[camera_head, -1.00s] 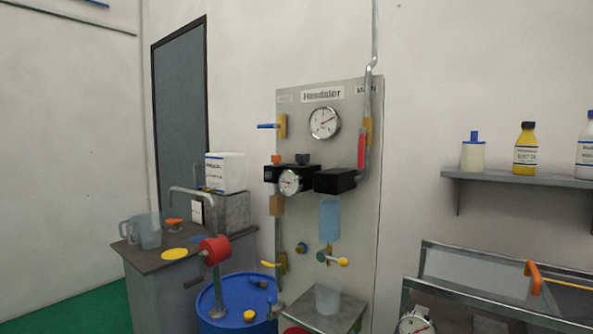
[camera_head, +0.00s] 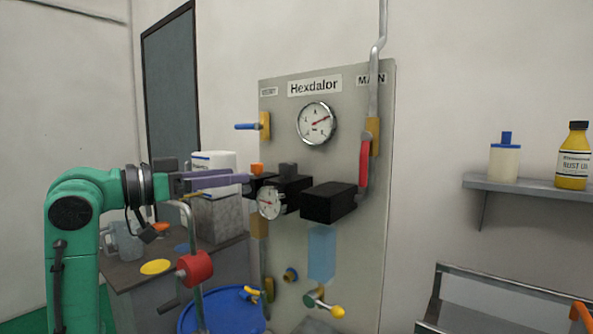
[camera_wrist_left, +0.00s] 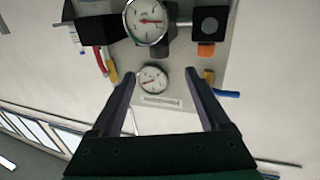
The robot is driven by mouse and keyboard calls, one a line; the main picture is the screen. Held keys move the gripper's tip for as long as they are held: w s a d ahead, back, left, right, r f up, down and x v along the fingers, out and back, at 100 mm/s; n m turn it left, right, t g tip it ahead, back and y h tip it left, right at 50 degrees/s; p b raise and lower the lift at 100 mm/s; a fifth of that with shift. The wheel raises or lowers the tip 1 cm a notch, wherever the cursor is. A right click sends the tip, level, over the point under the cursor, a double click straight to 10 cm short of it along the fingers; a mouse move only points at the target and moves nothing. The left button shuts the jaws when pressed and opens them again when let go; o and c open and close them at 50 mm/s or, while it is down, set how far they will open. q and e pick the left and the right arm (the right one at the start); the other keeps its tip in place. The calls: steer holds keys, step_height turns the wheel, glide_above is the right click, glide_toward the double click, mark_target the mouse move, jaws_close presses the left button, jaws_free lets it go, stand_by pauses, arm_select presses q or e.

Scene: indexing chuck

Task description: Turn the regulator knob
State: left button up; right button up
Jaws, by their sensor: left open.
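The grey panel (camera_head: 350,260) carries black regulator bodies with a small dial gauge (camera_head: 270,202). An orange knob (camera_head: 257,169) and a dark grey knob (camera_head: 288,170) stand up on top of them; I cannot tell which is the regulator knob. My left gripper (camera_head: 246,179) reaches in from the left, its fingertips close to the orange knob and partly overlapping the black body. In the left wrist view, upside down, the open fingers (camera_wrist_left: 161,72) are apart and empty. There the orange knob (camera_wrist_left: 206,50) and grey knob (camera_wrist_left: 160,52) lie beyond the fingertips. My right gripper is out of view.
A larger gauge (camera_head: 316,123) and a blue-handled valve (camera_head: 250,127) sit higher on the panel. A red lever (camera_head: 364,161) is to the right.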

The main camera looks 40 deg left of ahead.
mark_target(281, 169)
arm_select(q)
steer(key=p+x, duration=0.2)
steer(key=x, duration=0.2)
steer(key=p+x, duration=0.2)
steer(key=x, duration=0.3)
steer(key=p+x, duration=0.2)
steer(key=x, duration=0.2)
steer(key=shift+w+d+r+p, duration=0.1)
steer(key=shift+d+r+p, duration=0.15)
steer(key=shift+p, duration=0.15)
steer(key=shift+w+f, duration=0.1)
steer(key=shift+w, duration=0.1)
steer(key=shift+f, duration=0.1)
